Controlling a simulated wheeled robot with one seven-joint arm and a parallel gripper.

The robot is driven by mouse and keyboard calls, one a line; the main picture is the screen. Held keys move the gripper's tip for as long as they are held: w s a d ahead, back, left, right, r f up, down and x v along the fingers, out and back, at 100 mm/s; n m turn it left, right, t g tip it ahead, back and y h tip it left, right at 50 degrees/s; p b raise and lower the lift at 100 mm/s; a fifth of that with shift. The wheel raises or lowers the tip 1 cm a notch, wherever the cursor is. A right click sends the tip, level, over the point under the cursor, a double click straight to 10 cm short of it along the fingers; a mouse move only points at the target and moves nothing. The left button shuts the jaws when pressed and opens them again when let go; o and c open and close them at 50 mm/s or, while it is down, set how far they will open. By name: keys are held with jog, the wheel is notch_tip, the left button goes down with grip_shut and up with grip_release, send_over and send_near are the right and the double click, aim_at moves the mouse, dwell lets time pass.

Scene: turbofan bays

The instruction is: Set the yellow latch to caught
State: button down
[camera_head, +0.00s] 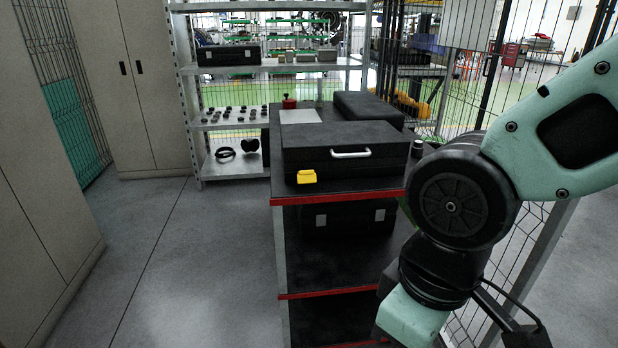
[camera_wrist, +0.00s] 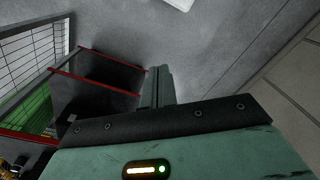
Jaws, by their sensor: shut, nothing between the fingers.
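The yellow latch (camera_head: 306,177) is a small block on the front face of a black case (camera_head: 345,136), left of the case's white handle (camera_head: 351,154). The case lies closed on the top shelf of a dark, red-edged cart. Whether the latch is caught is too small to tell. My gripper (camera_wrist: 158,85) shows in the wrist view, its fingers together and empty, with grey floor behind them. The latch is not in the wrist view. In the head view my arm fills the right side, and my gripper is out of sight, apart from the latch.
The cart (camera_head: 335,194) has lower shelves, with another dark case (camera_head: 343,220) on the middle one. The cart also shows at left in the wrist view (camera_wrist: 95,95). Cabinets (camera_head: 125,80) stand left, a shelving rack (camera_head: 235,125) behind. Open floor (camera_head: 190,270) lies left of the cart.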

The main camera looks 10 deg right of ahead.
jog(key=shift+f, duration=0.1)
jog(key=w+a+f+m+t+y+b, duration=0.3)
jog(key=w+a+f+m+b, duration=0.25)
jog(key=w+a+m, duration=0.2)
jog(key=w+a+f+m+t+y+b, duration=0.3)
jog(key=w+a+f+m+y+b, duration=0.15)
jog(key=w+a+f+m, duration=0.35)
jog(key=w+d+m+t+b, duration=0.1)
jog(key=w+m+t+b, duration=0.75)
jog(key=w+m, duration=0.4)
jog(key=w+d+m+t+h+b, duration=0.3)
jog(key=d+m+t+h, duration=0.3)
jog(key=m, duration=0.9)
jog(key=d+h+b, duration=0.1)
jog(key=d+h, duration=0.1)
jog(key=d, duration=0.1)
jog(key=shift+w+d+r+m, duration=0.15)
jog(key=shift+w+r+m, duration=0.15)
jog(key=shift+w, duration=0.1)
